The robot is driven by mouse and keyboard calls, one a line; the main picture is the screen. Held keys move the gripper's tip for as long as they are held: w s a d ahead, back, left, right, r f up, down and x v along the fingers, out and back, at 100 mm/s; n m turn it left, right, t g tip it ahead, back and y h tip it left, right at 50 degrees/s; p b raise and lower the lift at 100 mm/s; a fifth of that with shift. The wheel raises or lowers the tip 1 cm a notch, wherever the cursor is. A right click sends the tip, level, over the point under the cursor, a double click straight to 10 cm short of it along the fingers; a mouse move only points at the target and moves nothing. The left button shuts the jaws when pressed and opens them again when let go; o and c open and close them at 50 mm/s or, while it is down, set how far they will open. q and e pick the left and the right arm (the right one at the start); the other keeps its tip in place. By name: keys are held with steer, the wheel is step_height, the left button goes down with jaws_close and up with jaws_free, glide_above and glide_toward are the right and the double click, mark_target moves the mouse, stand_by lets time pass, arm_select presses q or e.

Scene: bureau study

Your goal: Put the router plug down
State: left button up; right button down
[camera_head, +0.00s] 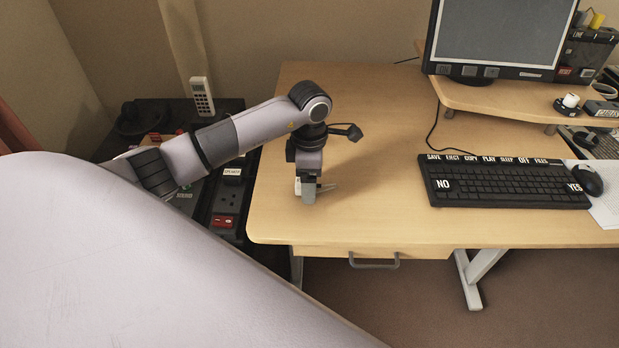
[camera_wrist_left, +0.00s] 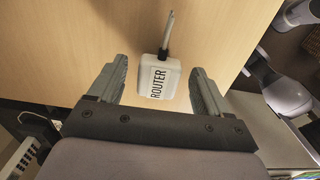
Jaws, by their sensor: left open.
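The router plug (camera_wrist_left: 159,78) is a small white block labelled ROUTER with a grey cable or stem at its far end. In the left wrist view it lies between the two fingers of my left gripper (camera_wrist_left: 158,85), with a gap on each side. In the head view my left gripper (camera_head: 312,192) points down at the left part of the wooden desk (camera_head: 360,215). A small white part of the plug (camera_head: 298,187) shows beside the finger; the rest is hidden. The plug appears to be on the desktop. My right gripper is not in view.
A black keyboard (camera_head: 505,183) and mouse (camera_head: 587,180) are on the right of the desk, below a monitor (camera_head: 500,35) on a raised shelf. Left of the desk, a dark unit holds a white handset (camera_head: 202,95) and a socket strip (camera_head: 228,200). The desk's middle is clear.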

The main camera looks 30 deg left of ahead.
arm_select(q)
step_height(320, 180, up, 12)
stand_by(0.4)
steer(key=shift+f, duration=0.15)
